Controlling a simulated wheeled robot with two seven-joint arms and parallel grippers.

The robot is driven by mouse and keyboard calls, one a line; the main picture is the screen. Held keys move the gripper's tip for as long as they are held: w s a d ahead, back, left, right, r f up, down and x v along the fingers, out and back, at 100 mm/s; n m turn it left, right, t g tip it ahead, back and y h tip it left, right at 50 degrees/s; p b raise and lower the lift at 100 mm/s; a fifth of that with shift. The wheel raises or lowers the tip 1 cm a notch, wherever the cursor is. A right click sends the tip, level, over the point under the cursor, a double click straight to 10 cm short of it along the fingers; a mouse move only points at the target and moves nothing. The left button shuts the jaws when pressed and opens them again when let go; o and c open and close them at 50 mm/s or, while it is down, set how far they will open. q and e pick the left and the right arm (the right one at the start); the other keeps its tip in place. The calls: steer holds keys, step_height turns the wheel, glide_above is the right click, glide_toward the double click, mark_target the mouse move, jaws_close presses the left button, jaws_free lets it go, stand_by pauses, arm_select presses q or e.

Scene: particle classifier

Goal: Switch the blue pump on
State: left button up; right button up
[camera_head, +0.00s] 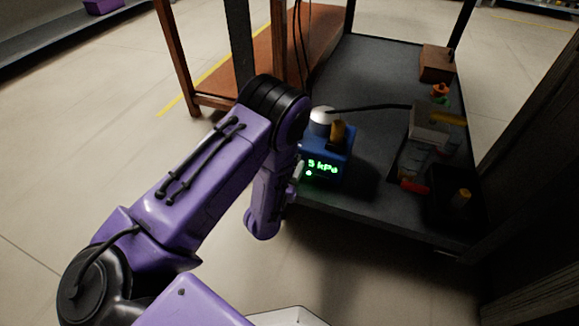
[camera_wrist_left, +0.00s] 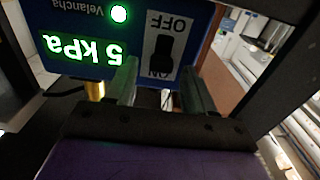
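The blue pump (camera_head: 338,163) stands on the dark shelf, its front showing a lit green display reading 5 kPa. In the left wrist view the pump's blue face (camera_wrist_left: 85,73) appears upside down with a lit green light. Its black switch (camera_wrist_left: 162,52) sits on a white plate, OFF printed at the picture's top and ON at the bottom. The lever seems to lean to the ON side. My left gripper (camera_wrist_left: 158,70) is open, its fingers apart either side of the switch's lower end; contact is unclear. In the head view my arm mostly hides it. My right gripper is out of view.
The dark shelf (camera_head: 374,65) has posts at its corners. A white dome and a brown-gold part top the pump, with a black hose running right. Clear containers (camera_head: 415,157), a brown box (camera_head: 437,63) and a black bin (camera_head: 447,213) stand to the right.

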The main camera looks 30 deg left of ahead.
arm_select(q)
steer(key=p+v, duration=0.1)
steer(key=v, duration=0.2)
steer(key=shift+s+d+p, duration=0.15)
steer(key=shift+s+p, duration=0.1)
steer(key=shift+p, duration=0.05)
steer(key=p+v, duration=0.1)
steer(key=v, duration=0.6)
steer(key=shift+p, duration=0.4)
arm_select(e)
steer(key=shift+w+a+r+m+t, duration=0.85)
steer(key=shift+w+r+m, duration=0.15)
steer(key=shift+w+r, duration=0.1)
